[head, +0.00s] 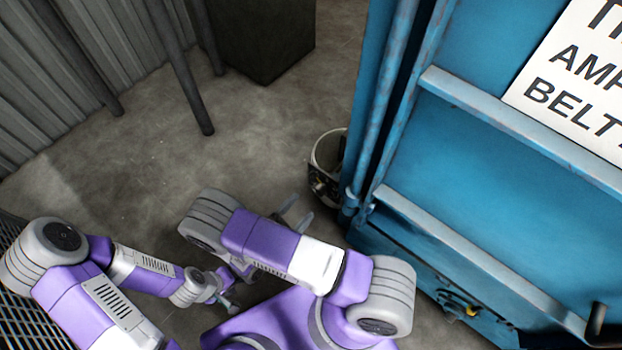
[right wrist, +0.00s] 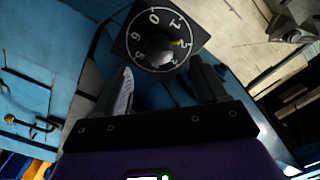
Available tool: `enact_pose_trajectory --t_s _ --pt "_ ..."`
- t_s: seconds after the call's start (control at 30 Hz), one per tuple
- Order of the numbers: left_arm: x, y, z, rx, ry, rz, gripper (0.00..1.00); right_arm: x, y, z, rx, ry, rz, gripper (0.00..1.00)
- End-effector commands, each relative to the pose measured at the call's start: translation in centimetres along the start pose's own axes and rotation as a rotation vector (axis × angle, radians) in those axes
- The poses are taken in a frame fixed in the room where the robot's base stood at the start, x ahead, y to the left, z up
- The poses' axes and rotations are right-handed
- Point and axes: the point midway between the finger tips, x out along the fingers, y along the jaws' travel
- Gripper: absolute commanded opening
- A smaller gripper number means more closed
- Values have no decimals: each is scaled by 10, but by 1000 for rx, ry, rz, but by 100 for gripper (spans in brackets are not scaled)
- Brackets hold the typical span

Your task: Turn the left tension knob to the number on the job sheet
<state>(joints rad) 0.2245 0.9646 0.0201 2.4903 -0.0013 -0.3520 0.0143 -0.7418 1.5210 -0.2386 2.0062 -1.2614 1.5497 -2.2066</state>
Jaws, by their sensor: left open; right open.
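In the right wrist view a black square dial plate (right wrist: 123,43) with a white ring of numbers carries a dark round knob (right wrist: 155,50). A yellowish mark on the knob points to the right side of the ring, near what looks like the 2. Whether this is the left tension knob I cannot tell. My right gripper (right wrist: 162,68) is open, its two fingers apart below the dial, with nothing between them; it also shows in the head view (head: 297,213). My left gripper (head: 228,301) is open and empty, low over the floor. No job sheet number is readable.
A blue machine (head: 500,190) with rails fills the right of the head view. A cut-off white sign (head: 575,90) reads "AMP" and "BELT". A yellow-tipped lever (right wrist: 10,118) shows at left.

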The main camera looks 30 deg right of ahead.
Motion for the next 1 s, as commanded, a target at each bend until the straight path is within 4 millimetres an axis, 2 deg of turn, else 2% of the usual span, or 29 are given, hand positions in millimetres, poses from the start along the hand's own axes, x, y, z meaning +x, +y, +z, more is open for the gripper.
enact_pose_trajectory --t_s 0.4,0.57,0.8,0.83,1.0 --pt "-1 0 0 -1 -1 0 43 61 1 -1 0 4 4 72" --pt "0 0 0 -1 0 0 43 71 0 -1 1 3 3 72" --pt "0 0 0 -1 0 0 43 72 0 -1 1 2 3 72" --pt "0 0 0 0 0 0 43 72 0 -1 1 2 3 70" --pt "0 0 0 0 0 0 43 72 0 -1 1 2 3 44"
